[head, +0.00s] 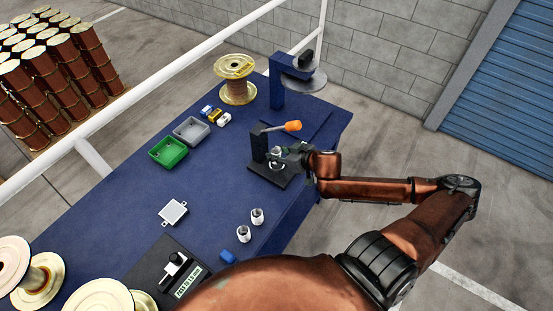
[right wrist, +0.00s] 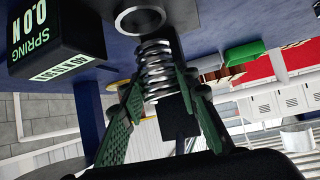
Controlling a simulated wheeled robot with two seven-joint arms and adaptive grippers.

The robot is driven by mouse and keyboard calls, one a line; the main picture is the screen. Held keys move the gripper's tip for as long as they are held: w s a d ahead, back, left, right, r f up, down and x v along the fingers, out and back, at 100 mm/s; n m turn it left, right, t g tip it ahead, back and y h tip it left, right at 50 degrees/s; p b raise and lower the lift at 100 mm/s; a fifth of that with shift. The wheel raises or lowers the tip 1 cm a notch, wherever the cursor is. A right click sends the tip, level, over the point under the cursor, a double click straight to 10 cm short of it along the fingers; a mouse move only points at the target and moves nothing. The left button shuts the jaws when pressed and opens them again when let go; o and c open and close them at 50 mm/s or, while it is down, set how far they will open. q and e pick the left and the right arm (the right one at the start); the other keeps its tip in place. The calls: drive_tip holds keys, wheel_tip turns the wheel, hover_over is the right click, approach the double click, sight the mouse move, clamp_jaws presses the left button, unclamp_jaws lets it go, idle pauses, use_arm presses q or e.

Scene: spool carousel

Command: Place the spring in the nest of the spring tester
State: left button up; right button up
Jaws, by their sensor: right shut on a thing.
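The spring (right wrist: 157,68) is a silver coil held between the fingertips of my right gripper (right wrist: 158,86) in the right wrist view. One end of the coil is close to the round metal nest (right wrist: 140,20) of the spring tester; I cannot tell whether they touch. The spring tester (head: 258,146) is dark, with an orange-knobbed lever (head: 291,126), and stands on the blue table in the head view. My right gripper (head: 284,154) reaches into it from the right and hides part of it. The tester's display (right wrist: 50,40) reads SPRING 0.0 N. My left gripper is not in view.
A green tray (head: 154,158) and a grey tray (head: 177,134) lie left of the tester. A blue stand (head: 275,88) and a spool (head: 237,96) stand behind it. Two white cylinders (head: 243,235) and a white square fixture (head: 166,216) are nearer. The table's middle is clear.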

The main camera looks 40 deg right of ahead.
drive_tip(key=shift+w+d+f, duration=0.15)
drive_tip(key=shift+f, duration=0.1)
drive_tip(key=shift+w+d+f+b, duration=0.15)
drive_tip(key=shift+f+b, duration=0.15)
drive_tip(key=shift+f, duration=1.4)
drive_tip(key=shift+f, duration=0.1)
drive_tip(key=o, duration=1)
drive_tip(key=p+v, duration=0.2)
drive_tip(key=v, duration=1)
